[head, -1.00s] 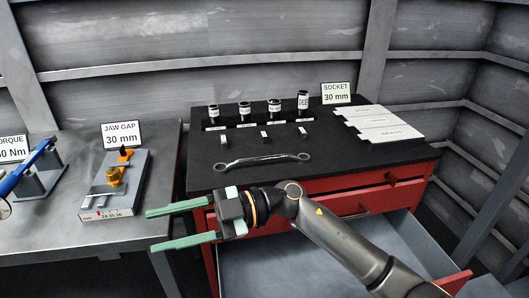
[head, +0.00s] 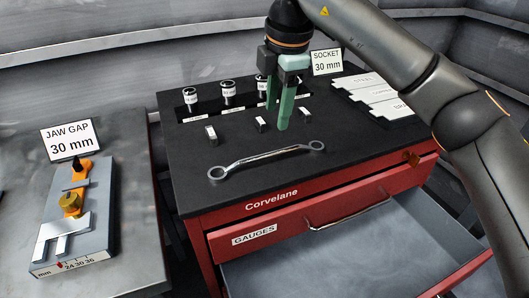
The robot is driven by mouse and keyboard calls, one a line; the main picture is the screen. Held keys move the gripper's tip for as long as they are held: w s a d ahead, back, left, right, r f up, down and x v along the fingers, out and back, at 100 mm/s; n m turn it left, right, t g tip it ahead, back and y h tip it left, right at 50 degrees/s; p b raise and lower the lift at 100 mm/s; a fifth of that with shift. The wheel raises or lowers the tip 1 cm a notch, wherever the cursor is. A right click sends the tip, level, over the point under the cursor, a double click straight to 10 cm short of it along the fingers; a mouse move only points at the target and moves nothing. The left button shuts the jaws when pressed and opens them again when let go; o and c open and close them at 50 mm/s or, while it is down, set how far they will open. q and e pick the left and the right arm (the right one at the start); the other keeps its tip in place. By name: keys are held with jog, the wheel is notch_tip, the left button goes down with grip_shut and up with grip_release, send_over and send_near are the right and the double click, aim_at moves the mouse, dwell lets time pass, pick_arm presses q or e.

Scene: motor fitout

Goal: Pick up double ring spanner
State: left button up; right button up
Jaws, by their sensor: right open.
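The double ring spanner (head: 264,158) lies flat on the black top of the red cabinet, near its front edge. It is a silver bar with a ring at each end. My right gripper (head: 277,120) points down above the cabinet top, behind the spanner and apart from it. Its green fingers are open with nothing seen between them, and they hide part of the socket row. My left gripper is out of view.
Several sockets (head: 228,92) stand at the back of the cabinet top (head: 190,150), with small blocks (head: 211,135) before them. White labelled plates (head: 372,95) lie right. The drawer (head: 360,245) is open. A jaw gap gauge (head: 75,215) sits on the grey bench left.

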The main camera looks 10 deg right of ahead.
send_over(272, 152)
jog(key=s, duration=0.2)
notch_tip(272, 152, down, 6)
jog(key=shift+w+d+f, duration=0.1)
jog(key=shift+f, duration=0.1)
jog(key=shift+w+f, duration=0.25)
jog(key=shift+f, duration=0.7)
jog(key=shift+w+f, duration=0.3)
jog(key=shift+f, duration=0.6)
jog(key=shift+w+f, duration=0.25)
jog(key=shift+f, duration=0.7)
grip_shut()
jog(key=shift+r, duration=0.1)
